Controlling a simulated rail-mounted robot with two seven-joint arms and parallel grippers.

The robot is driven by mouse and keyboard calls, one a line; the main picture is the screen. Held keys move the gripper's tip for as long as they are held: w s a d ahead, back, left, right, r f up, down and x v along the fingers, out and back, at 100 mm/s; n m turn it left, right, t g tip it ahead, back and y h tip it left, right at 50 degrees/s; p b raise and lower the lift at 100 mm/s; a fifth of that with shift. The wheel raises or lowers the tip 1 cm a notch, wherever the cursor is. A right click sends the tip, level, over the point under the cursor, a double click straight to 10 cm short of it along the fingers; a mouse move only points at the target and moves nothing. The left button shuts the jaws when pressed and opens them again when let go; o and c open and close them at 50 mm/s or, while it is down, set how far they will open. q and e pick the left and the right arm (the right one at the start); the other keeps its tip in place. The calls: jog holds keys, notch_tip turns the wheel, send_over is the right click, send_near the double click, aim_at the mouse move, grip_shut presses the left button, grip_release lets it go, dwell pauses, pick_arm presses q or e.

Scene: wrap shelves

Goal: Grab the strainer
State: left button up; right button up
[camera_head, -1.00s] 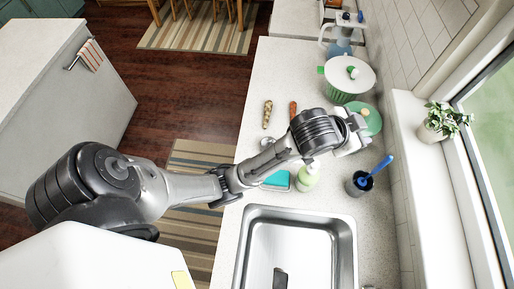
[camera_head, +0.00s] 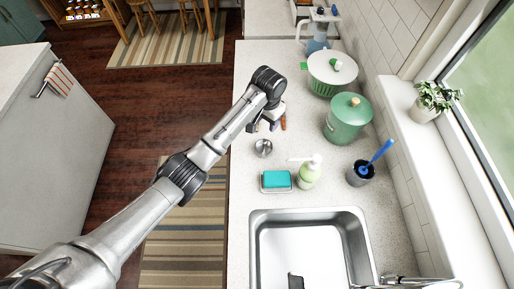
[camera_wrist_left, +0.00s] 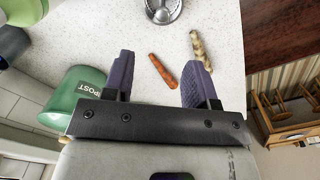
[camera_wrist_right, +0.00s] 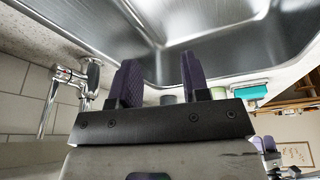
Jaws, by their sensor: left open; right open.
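The strainer (camera_head: 263,148) looks like a small round metal piece on the counter, behind the sponge dish. It also shows at the top edge of the left wrist view (camera_wrist_left: 163,9), partly cut off. My left gripper (camera_head: 265,126) is open and empty above the counter, just beyond the strainer in the head view. In the left wrist view its fingers (camera_wrist_left: 162,64) point towards the counter, with the strainer past their tips. My right gripper (camera_wrist_right: 160,62) is open and empty near the sink and is out of the head view.
A carrot (camera_wrist_left: 163,71) and a tan root-like item (camera_wrist_left: 201,50) lie near my left fingers. A green canister (camera_head: 348,119), soap bottle (camera_head: 309,172), sponge (camera_head: 277,180) and dark brush cup (camera_head: 360,174) stand around. The sink (camera_head: 262,232) is in front.

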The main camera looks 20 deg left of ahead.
pick_arm(q)
send_over(264, 141)
jog(key=f, duration=0.6)
jog(key=shift+w+d+f, duration=0.15)
jog(key=shift+d+f, duration=0.05)
jog(key=shift+f, duration=0.1)
jog(key=shift+a+f, duration=0.2)
jog(key=shift+f, duration=2.8)
jog(key=shift+c, duration=0.3)
grip_shut()
